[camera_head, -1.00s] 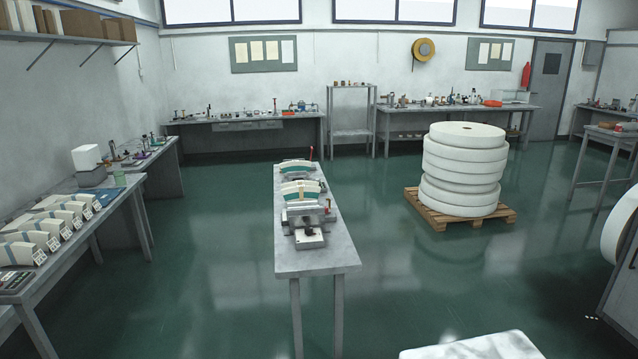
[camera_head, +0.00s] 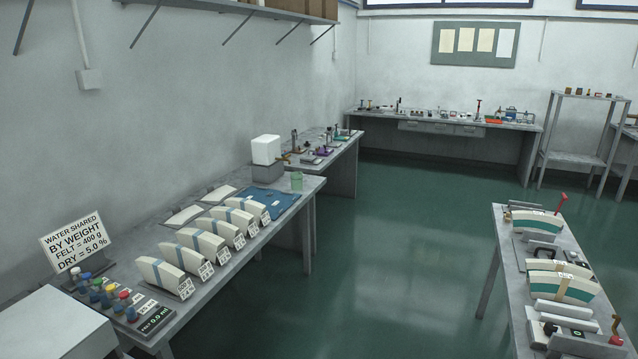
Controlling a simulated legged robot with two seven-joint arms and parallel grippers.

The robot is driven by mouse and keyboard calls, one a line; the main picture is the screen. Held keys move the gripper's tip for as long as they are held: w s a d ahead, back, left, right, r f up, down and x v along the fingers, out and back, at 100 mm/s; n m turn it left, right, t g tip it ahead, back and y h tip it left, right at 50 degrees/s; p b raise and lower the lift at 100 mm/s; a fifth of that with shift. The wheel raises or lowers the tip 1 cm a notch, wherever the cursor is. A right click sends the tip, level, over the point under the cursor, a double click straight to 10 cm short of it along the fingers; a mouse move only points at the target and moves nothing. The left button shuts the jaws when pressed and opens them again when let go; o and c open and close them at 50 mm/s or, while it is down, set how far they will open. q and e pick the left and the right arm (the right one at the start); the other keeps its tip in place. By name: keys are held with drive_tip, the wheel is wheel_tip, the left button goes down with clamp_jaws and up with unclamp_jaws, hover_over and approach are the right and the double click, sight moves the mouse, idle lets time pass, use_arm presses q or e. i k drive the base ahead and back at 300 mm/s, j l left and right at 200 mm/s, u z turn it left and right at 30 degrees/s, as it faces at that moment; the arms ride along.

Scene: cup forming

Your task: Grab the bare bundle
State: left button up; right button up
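Several white curved felt bundles (camera_head: 205,245) stand in a slanting row on the left table, each with a blue band and a small printed tag in front. Two flat pale pieces (camera_head: 185,215) lie behind the row, near the wall. On the narrow table at right, more white curved bundles with teal bands (camera_head: 562,285) sit among grey holders. A similar banded bundle (camera_head: 538,222) stands behind them. I cannot tell which bundle is the bare one. Neither of my grippers is in view.
The left table (camera_head: 262,240) also bears colored-cap bottles (camera_head: 104,292), a blue cloth (camera_head: 268,199), a white box on a grey base (camera_head: 266,150) and a water-sharing sign (camera_head: 74,243). Green floor (camera_head: 400,260) is open between the left table and the right-hand table (camera_head: 512,300).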

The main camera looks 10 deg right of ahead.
sight(521, 219)
drive_tip(key=i+l+z, duration=0.1)
drive_tip(key=i+z, duration=0.15)
drive_tip(key=i, duration=0.35)
drive_tip(key=i+z, duration=0.25)
drive_tip(key=i, duration=0.35)
drive_tip(key=i+j+z, duration=0.25)
drive_tip(key=i, duration=0.35)
drive_tip(key=i+j+z, duration=0.25)
drive_tip(key=i, duration=0.35)
drive_tip(key=l, duration=0.1)
